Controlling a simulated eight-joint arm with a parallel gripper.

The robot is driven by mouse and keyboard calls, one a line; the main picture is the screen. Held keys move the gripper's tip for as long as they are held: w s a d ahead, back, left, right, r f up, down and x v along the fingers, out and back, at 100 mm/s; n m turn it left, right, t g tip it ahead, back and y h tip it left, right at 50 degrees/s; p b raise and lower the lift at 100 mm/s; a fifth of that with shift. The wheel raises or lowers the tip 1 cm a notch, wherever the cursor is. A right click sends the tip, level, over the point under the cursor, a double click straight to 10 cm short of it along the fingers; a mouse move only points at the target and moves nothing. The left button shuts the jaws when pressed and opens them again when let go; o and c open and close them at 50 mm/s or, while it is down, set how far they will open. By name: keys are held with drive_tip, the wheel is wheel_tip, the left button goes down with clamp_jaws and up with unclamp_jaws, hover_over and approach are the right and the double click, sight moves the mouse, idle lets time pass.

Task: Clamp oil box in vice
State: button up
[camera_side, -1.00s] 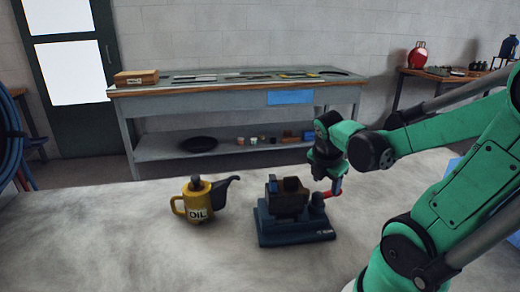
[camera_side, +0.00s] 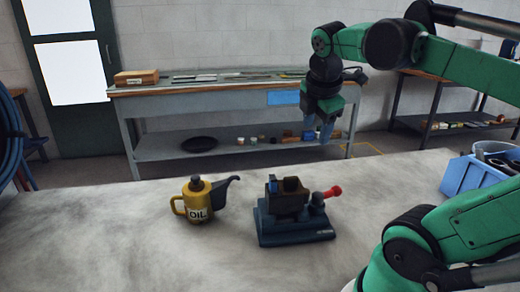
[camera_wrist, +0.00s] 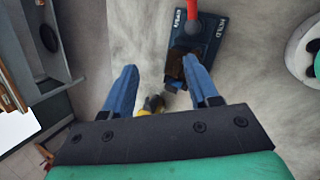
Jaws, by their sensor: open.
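The vice (camera_side: 295,233) stands on the pale worktop, with a dark blue base. A dark brown box, open at the top, which looks like the oil box (camera_side: 291,199), sits upright at its jaws; I cannot tell how tightly it is held. The vice's red-knobbed lever (camera_side: 332,192) points right. My gripper (camera_side: 322,135) hangs above and behind the vice, apart from it, open and empty. In the wrist view, the blue fingers of my gripper (camera_wrist: 160,68) are spread. There the red lever (camera_wrist: 191,10) lies by the OPEN and HOLD markings, and the right finger partly hides the box.
A yellow oil can (camera_side: 197,200) stands left of the vice, its spout toward it. A blue bin (camera_side: 470,180) with dark items is at the right edge. A grey workbench (camera_side: 235,92) stands behind. The worktop's front and left are clear.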

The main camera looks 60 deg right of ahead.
sight(328, 192)
drive_tip(key=w+a+m+t+y, duration=0.2)
drive_tip(key=w+a+m, duration=0.1)
drive_tip(key=a+m, duration=0.2)
drive_tip(key=w+a+m+t+y, duration=0.2)
drive_tip(key=a+m, duration=0.4)
drive_tip(key=a, duration=0.3)
drive_tip(key=shift+w+a+m+t, duration=0.3)
drive_tip(key=shift+w+t, duration=0.1)
drive_tip(key=shift+w, duration=0.2)
drive_tip(key=d+f+n+g+h, duration=0.1)
drive_tip(key=d+f+n, duration=0.1)
drive_tip(key=d, duration=0.1)
drive_tip(key=s+d+f+n+g+h, duration=0.1)
drive_tip(key=d+f, duration=0.1)
drive_tip(key=d, duration=0.1)
drive_tip(key=d+f+n+g, duration=0.1)
drive_tip(key=d+f+n, duration=0.1)
drive_tip(key=d, duration=0.2)
drive_tip(key=shift+s+f+n+h, duration=0.15)
drive_tip(key=shift+s+n+h, duration=0.15)
drive_tip(key=shift+s+h, duration=0.1)
drive_tip(key=s+d+f+n+g, duration=0.1)
drive_tip(key=s+d, duration=0.1)
drive_tip(key=s+d+f+n+g+h, duration=0.1)
drive_tip(key=s+d+f+n+g, duration=0.2)
drive_tip(key=s+d+n, duration=0.1)
drive_tip(key=d, duration=0.1)
drive_tip(key=shift+s+f+g+h, duration=0.3)
drive_tip(key=shift+f, duration=0.1)
drive_tip(key=shift+x, duration=2.75)
